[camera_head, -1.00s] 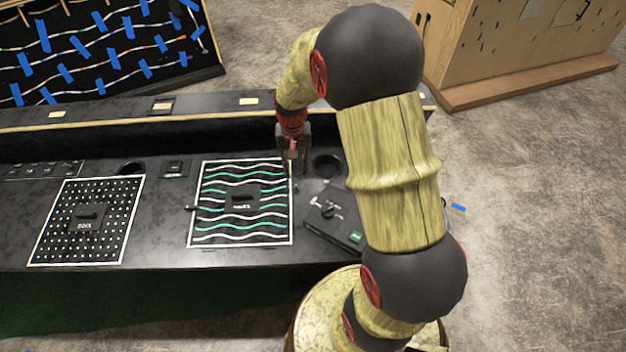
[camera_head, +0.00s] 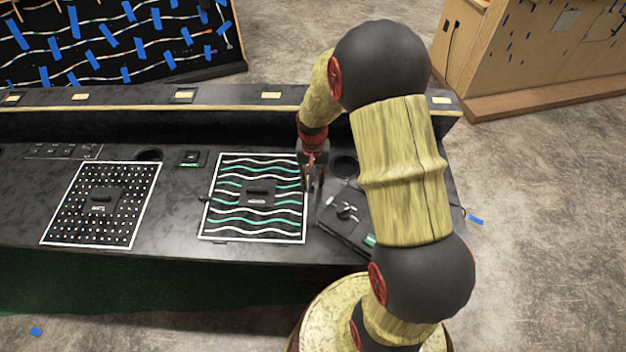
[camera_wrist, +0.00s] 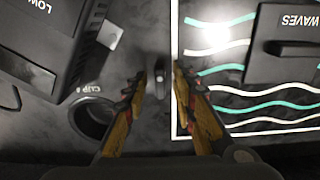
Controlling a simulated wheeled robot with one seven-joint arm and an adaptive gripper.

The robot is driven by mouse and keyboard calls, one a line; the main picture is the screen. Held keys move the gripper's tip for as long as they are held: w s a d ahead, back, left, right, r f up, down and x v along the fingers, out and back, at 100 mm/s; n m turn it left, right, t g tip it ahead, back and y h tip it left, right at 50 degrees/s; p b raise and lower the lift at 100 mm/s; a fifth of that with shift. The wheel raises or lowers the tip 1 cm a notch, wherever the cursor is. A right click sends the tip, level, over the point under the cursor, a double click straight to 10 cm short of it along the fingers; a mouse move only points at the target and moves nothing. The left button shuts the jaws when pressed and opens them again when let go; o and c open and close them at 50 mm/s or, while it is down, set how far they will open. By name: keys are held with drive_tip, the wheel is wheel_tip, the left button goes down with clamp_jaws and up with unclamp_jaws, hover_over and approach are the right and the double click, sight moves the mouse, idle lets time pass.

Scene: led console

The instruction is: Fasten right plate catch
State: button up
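The waves plate (camera_head: 230,222) lies flat on the console, white-bordered with wavy white and green lines. It shows in the wrist view at the right (camera_wrist: 225,120), with a black block labelled WAVES. A small dark catch (camera_wrist: 158,76) stands beside the plate's border in the wrist view. My gripper (camera_head: 313,184) is above the plate's right edge in the head view. In the wrist view my gripper (camera_wrist: 159,73) has its fingers apart, with the catch showing between the tips; contact is not visible. In the head view this catch is hidden or too small to tell.
A round cup hole (camera_wrist: 92,115) and a black box (camera_wrist: 60,40) lie close beside the gripper. Another catch (camera_head: 204,198) sits at the plate's left edge. A dotted plate (camera_head: 75,225) lies further left. A raised ledge (camera_head: 230,98) runs along the console's back.

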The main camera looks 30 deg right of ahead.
drive_tip(key=shift+c, duration=1.2)
drive_tip(key=c, duration=0.4)
clamp_jaws()
drive_tip(key=shift+n+p, duration=0.3)
drive_tip(key=shift+n, duration=0.1)
drive_tip(key=n+p, duration=0.2)
drive_tip(key=shift+r+n, duration=0.15)
drive_tip(key=shift+n, duration=0.25)
drive_tip(key=n+p, duration=0.2)
drive_tip(key=n, duration=0.1)
drive_tip(key=shift+n, duration=0.4)
drive_tip(key=n+p, duration=0.2)
drive_tip(key=n, duration=0.3)
drive_tip(key=n+p, duration=0.1)
drive_tip(key=n, duration=0.4)
drive_tip(key=shift+p, duration=0.4)
drive_tip(key=shift+n, duration=0.4)
